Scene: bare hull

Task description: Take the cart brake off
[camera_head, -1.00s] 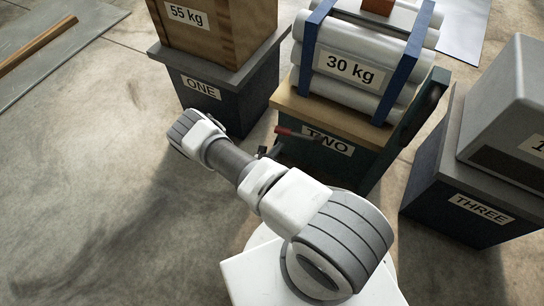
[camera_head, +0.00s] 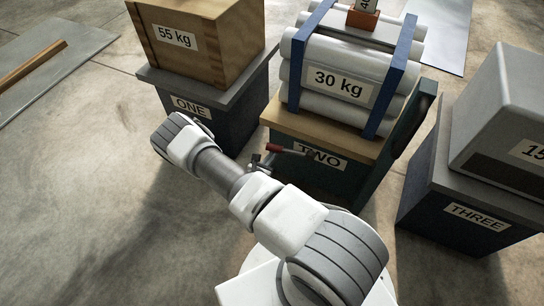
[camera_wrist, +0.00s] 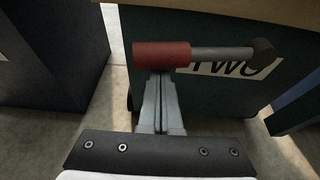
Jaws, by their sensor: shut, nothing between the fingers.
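The cart marked TWO (camera_head: 345,178) has a dark body and a wooden top, and carries a load of pale rolls marked 30 kg (camera_head: 340,82). A brake lever with a red grip (camera_head: 274,148) sticks out sideways on its near face, in front of the label. In the wrist view the red grip (camera_wrist: 161,54) lies level at left, and its dark rod runs right to a pivot. My gripper (camera_head: 265,160) is shut and empty. In the wrist view its fingertips (camera_wrist: 160,75) end right at the underside of the red grip; I cannot tell whether they touch.
Cart ONE (camera_head: 235,105) with a 55 kg crate (camera_head: 195,45) stands at left, close to cart TWO. Cart THREE (camera_head: 440,205) with a grey box (camera_head: 505,110) stands at right. Open concrete floor (camera_head: 70,200) lies at left. A grey plate (camera_head: 50,60) lies at far left.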

